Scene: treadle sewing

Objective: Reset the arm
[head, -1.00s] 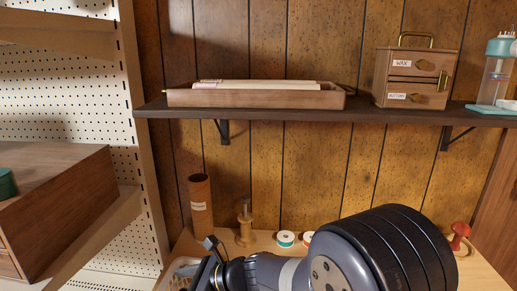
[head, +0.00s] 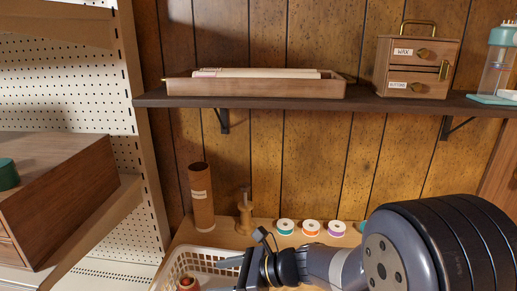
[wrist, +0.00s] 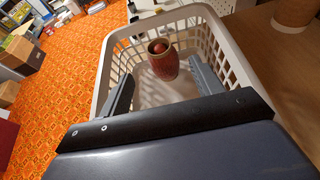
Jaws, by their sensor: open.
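My gripper (head: 236,264) is low in the middle of the head view, by the right side of a cream lattice basket (head: 176,262). In the wrist view my gripper (wrist: 160,70) is open, its two fingers apart over the basket (wrist: 103,82). A dark red, rounded object with a paler rim (wrist: 164,64) shows beyond and between the fingertips, inside the basket. I see no finger gripping it. In the head view a red object (head: 187,284) shows in the basket at the bottom edge. My arm hides the table's right part.
A cardboard tube (head: 201,205), a wooden spool stand (head: 245,215) and teal (head: 286,227), orange (head: 311,228) and purple (head: 337,228) spools stand behind my gripper. Above, a shelf (head: 290,100) bears a paper tray (head: 250,89) and a drawer box (head: 415,65). A wooden cabinet (head: 70,195) is at left.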

